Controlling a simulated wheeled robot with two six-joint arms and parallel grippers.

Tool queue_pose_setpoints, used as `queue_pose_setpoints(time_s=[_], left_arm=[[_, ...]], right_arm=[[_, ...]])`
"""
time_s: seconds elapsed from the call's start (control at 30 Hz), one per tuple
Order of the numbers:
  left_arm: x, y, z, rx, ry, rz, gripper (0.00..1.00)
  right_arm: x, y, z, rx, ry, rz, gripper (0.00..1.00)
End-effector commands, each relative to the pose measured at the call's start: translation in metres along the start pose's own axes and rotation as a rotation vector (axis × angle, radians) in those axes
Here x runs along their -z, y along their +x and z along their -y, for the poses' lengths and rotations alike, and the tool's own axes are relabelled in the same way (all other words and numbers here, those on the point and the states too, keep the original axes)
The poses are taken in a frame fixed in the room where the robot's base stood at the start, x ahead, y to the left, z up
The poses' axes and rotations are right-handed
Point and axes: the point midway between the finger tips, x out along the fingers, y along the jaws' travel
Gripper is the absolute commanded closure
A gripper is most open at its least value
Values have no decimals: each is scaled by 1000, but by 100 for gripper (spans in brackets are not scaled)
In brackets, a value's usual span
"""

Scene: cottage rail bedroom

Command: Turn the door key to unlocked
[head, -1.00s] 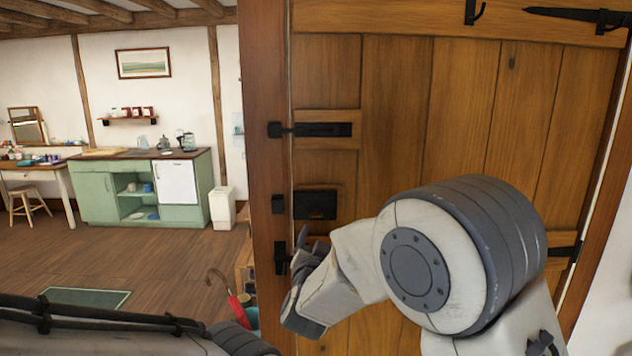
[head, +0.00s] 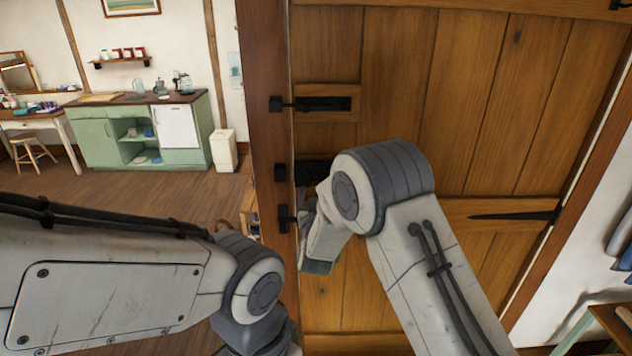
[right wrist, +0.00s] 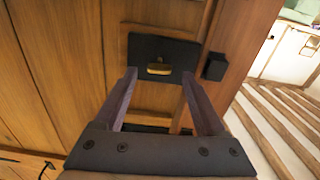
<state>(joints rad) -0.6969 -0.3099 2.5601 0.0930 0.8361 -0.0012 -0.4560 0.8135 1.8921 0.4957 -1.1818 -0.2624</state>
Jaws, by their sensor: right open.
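The wooden plank door (head: 470,100) fills the right of the head view. Its black lock plate (head: 311,171) is near the left edge, partly behind my right arm. In the right wrist view a small brass piece, seemingly the door key (right wrist: 159,69), shows on the black lock plate (right wrist: 150,50), lying crosswise in the picture. My right gripper (right wrist: 159,76) is open, its fingers pointing at the plate on either side of the key. Nothing is between the fingers but the view of the key; touching cannot be told. My left gripper is out of view; only its arm shows.
A black latch (head: 322,104) sits above the lock plate, and a dark door post (head: 268,60) borders the door. A green kitchen unit (head: 110,145) stands far left beyond open floor. A small table (head: 610,322) is at lower right.

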Motion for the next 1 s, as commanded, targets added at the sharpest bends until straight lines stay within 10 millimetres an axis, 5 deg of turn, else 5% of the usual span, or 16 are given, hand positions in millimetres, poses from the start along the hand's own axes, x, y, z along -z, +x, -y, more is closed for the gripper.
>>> queue_pose_setpoints(time_s=[0.2, 0.5, 0.57, 0.7, 1.0], left_arm=[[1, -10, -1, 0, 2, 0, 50], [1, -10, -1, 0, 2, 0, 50], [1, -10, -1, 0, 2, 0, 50], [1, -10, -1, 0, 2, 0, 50], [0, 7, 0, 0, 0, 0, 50]], right_arm=[[1, 19, 0, -1, 1, 1, 28], [0, 21, 0, 0, 1, 0, 28], [0, 21, 0, 0, 1, 0, 47], [0, 21, 0, 0, 1, 0, 100], [-4, 21, 0, 0, 37, -2, 100]])
